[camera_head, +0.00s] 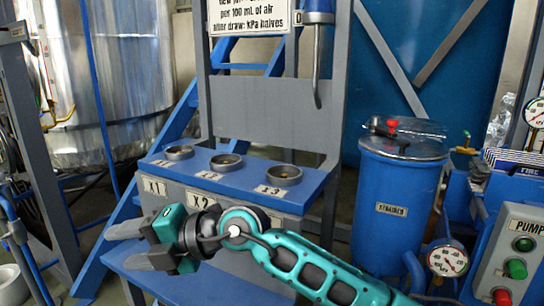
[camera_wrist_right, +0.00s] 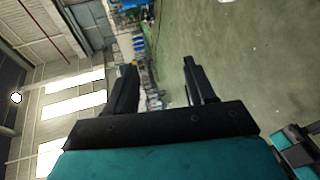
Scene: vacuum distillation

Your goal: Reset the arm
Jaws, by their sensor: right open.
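My right arm (camera_head: 310,265) comes in from the lower right in the head view and reaches left in front of the blue bench. Its gripper (camera_head: 128,243) is at the lower left, its two grey fingers apart and pointing left, with nothing between them. In the right wrist view the two dark fingers (camera_wrist_right: 160,85) also stand apart and empty, with open floor and distant equipment beyond them. My left gripper does not show in the head view.
The blue bench (camera_head: 306,204) has round sockets and labels X1, X2, X3 behind my right arm. A blue drum (camera_head: 388,238) stands right of it. A pump panel (camera_head: 515,262) with buttons and a gauge (camera_head: 447,259) are at the lower right. A metal tank (camera_head: 130,65) stands back left.

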